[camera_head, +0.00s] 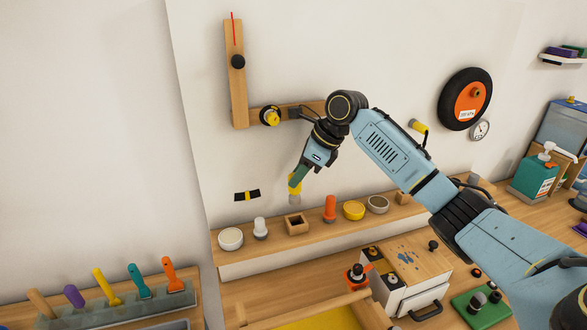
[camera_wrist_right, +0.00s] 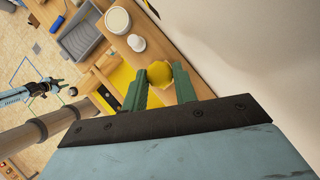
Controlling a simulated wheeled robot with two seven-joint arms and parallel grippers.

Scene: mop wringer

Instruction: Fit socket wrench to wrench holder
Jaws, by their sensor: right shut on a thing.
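My right gripper (camera_head: 296,179) is shut on a yellow-handled tool (camera_head: 294,190), which I take for the socket wrench, with a greyish lower end. It is above the wall ledge, over a wooden block with a square opening (camera_head: 296,224). In the right wrist view the tool's yellow round end (camera_wrist_right: 159,73) sits between the green fingers of my right gripper (camera_wrist_right: 162,88). I cannot tell which thing is the wrench holder; a black strip with a yellow middle (camera_head: 247,195) is on the wall to the left. My left gripper (camera_wrist_right: 54,88) shows small in the wrist view; its jaws are unclear.
The wooden ledge (camera_head: 252,266) also holds a white bowl (camera_head: 231,239), an orange cylinder (camera_head: 330,208) and a yellow bowl (camera_head: 353,210). A rack of coloured handles (camera_head: 115,307) stands lower left. An L-shaped wooden bracket (camera_head: 238,90) is on the wall above.

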